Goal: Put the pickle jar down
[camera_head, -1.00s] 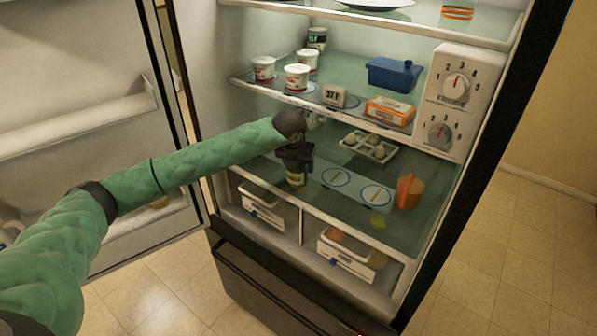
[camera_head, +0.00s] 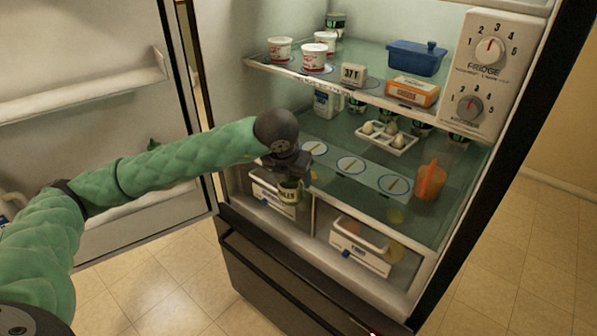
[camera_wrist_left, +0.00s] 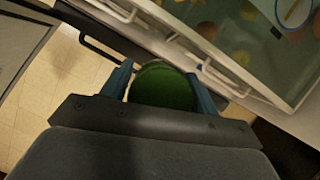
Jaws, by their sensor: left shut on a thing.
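My left gripper (camera_head: 290,172) is shut on the pickle jar (camera_head: 289,192), which has a green label and a dark green lid. The jar looks upright and hangs in front of the shelf's front edge, at the left. In the left wrist view its lid (camera_wrist_left: 162,85) sits between the two fingers, with floor tiles beside it and the fridge edge to the right. Behind it on the lower glass shelf lies a pale strip (camera_head: 372,174) with several ringed spots, which look empty. The gripper hides part of the jar. My right gripper is not in view.
An egg tray (camera_head: 387,138) and several jars sit farther back. The upper shelf (camera_head: 330,83) overhangs with tubs, a blue dish (camera_head: 417,57) and an orange box (camera_head: 413,91). Two drawers (camera_head: 360,245) lie below.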

